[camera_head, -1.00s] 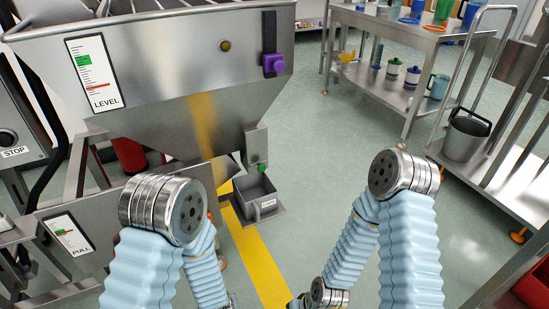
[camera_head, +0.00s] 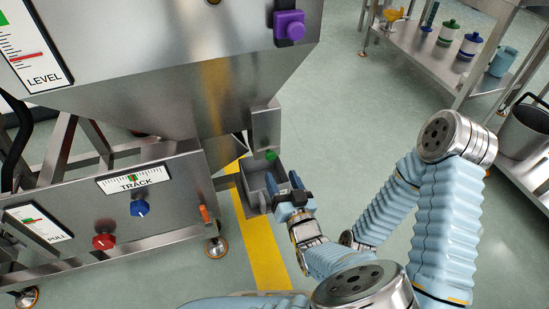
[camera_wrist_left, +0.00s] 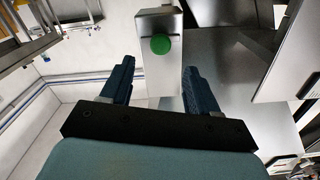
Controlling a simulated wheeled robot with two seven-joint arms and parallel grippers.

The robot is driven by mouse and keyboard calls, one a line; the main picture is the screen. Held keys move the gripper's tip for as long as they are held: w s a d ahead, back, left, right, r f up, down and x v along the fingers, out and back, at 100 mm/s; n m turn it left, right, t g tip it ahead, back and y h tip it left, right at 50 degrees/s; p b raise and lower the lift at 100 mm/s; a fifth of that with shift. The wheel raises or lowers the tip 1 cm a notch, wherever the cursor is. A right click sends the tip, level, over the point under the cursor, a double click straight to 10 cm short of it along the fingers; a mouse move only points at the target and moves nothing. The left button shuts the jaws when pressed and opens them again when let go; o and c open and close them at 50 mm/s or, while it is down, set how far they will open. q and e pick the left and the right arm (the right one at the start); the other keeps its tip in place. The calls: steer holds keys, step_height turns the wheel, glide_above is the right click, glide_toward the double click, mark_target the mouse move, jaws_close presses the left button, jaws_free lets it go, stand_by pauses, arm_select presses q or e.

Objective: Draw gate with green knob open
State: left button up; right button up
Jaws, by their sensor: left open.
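The gate is a small upright metal plate (camera_head: 266,128) at the hopper's lower outlet, with a round green knob (camera_head: 271,155) near its lower end. My left gripper (camera_head: 283,182) is open, its two dark blue fingers just below and in front of the knob in the head view. In the left wrist view the green knob (camera_wrist_left: 160,45) lies ahead of the gap between the open fingers (camera_wrist_left: 160,75), on the pale gate plate (camera_wrist_left: 162,75). Nothing is between the fingers, and they appear apart from the knob. My right gripper is not in view.
A grey bin (camera_head: 250,192) stands beneath the outlet, partly behind my left gripper. The hopper (camera_head: 170,80) carries a purple knob (camera_head: 289,26) above. A panel with red (camera_head: 103,241) and blue (camera_head: 139,208) knobs is at left. A steel cart (camera_head: 430,60) stands at upper right.

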mark_target(272, 157)
arm_select(q)
steer(key=x, duration=0.7)
steer(key=shift+w+a+f, duration=0.1)
steer(key=shift+w, duration=0.25)
jaws_close()
